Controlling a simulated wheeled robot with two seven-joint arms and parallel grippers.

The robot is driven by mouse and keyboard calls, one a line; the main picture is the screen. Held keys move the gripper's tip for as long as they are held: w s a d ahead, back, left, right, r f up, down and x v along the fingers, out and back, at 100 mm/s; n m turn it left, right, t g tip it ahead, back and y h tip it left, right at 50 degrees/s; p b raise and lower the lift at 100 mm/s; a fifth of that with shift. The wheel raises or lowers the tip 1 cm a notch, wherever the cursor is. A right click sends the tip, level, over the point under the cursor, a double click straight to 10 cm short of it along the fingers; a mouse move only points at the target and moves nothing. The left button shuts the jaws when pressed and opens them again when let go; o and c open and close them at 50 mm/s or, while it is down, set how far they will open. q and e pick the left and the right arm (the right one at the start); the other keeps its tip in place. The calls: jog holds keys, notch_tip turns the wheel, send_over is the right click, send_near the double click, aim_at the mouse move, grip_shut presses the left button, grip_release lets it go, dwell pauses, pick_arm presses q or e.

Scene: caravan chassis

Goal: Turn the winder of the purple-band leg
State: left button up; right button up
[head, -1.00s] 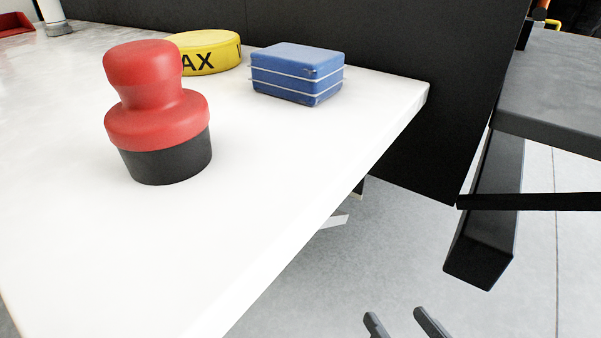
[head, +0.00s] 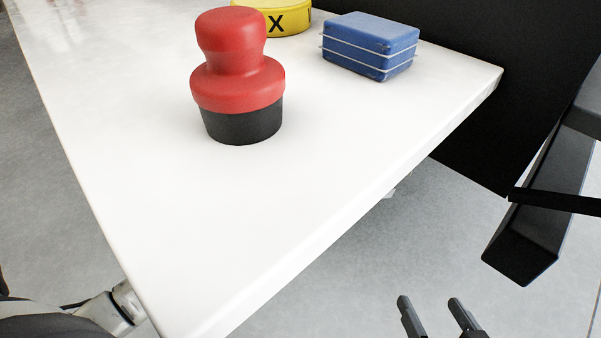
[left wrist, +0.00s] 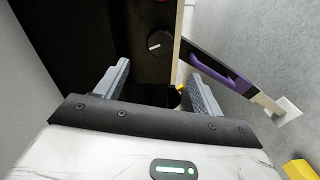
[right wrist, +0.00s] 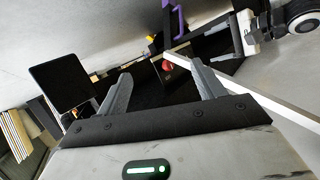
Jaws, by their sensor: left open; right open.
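The purple-band leg shows in the left wrist view as a dark bar with a purple band (left wrist: 212,68), slanting down to a pale foot plate on the grey floor. It lies just beyond and right of my open, empty left gripper (left wrist: 160,71). A purple piece (right wrist: 176,20) also shows at the top of the right wrist view, probably the same band. I cannot make out the winder in any view. My right gripper (head: 429,302) is open and empty over the floor, right of the white top's edge; its fingers also show in the right wrist view (right wrist: 160,71). The head view does not show my left gripper.
A white worktop (head: 150,190) carries a red-and-black tool (head: 238,80), a yellow tin (head: 285,20) and a blue block (head: 370,45). A black beam (head: 535,225) hangs at right. A dark panel with a round knob (left wrist: 158,43) stands before my left gripper.

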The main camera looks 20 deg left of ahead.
pick_arm(q)
jog(key=shift+v, duration=1.75)
pick_arm(e)
jog(key=shift+w+r, duration=0.2)
jog(key=shift+w, duration=0.1)
